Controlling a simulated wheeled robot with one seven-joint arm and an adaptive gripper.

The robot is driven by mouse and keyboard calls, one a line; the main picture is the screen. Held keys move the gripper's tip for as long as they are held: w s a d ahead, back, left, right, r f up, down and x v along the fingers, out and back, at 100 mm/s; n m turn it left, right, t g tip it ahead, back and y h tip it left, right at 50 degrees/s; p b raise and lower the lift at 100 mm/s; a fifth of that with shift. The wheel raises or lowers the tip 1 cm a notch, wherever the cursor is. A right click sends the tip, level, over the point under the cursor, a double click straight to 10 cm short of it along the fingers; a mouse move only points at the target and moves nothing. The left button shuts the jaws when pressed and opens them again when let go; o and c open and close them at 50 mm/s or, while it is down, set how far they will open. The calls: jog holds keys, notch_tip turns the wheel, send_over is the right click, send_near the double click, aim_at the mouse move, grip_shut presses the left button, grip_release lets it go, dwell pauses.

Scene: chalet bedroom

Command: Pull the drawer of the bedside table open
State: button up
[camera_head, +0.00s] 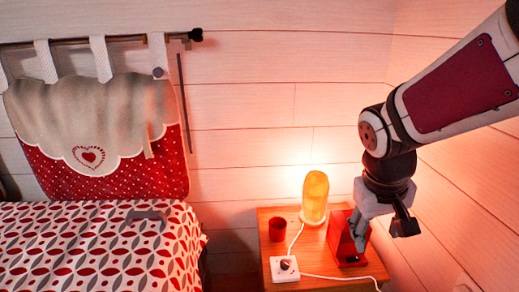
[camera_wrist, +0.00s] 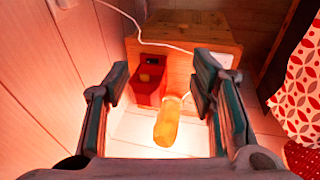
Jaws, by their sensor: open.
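The bedside table (camera_head: 320,284) is a light wooden piece at the bottom right of the head view, seen mostly from above. Its front and drawer are cut off there. In the wrist view the wooden table (camera_wrist: 215,36) is at the top, seen upside down; I cannot make out a drawer edge or handle. My gripper (camera_head: 383,228) hangs over the right side of the table, close to the red box. It also shows in the wrist view (camera_wrist: 160,85), with its two fingers wide apart and nothing held between them.
On the table stand a glowing yellow lamp (camera_head: 314,196), a red cup (camera_head: 277,229), a red box (camera_head: 343,240) and a white switch box (camera_head: 284,269) with white cables. The bed (camera_head: 90,245) is at left. Plank walls stand behind and at right.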

jog(key=w+d+f+y+b, duration=0.1)
jog(key=w+f+b, duration=0.3)
jog(key=f, duration=1.2)
jog(key=w+f+g+b, duration=0.1)
jog(key=w+f+b, duration=0.3)
jog(key=f+b, duration=0.6)
jog(key=w+d+f+y+b, duration=0.1)
jog(key=w+f+b, duration=0.3)
jog(key=f, duration=1.8)
jog(key=shift+w+d+f+g+y+b, duration=0.2)
jog(key=shift+d+f+g+y+b, duration=0.15)
jog(key=shift+b, duration=1.25)
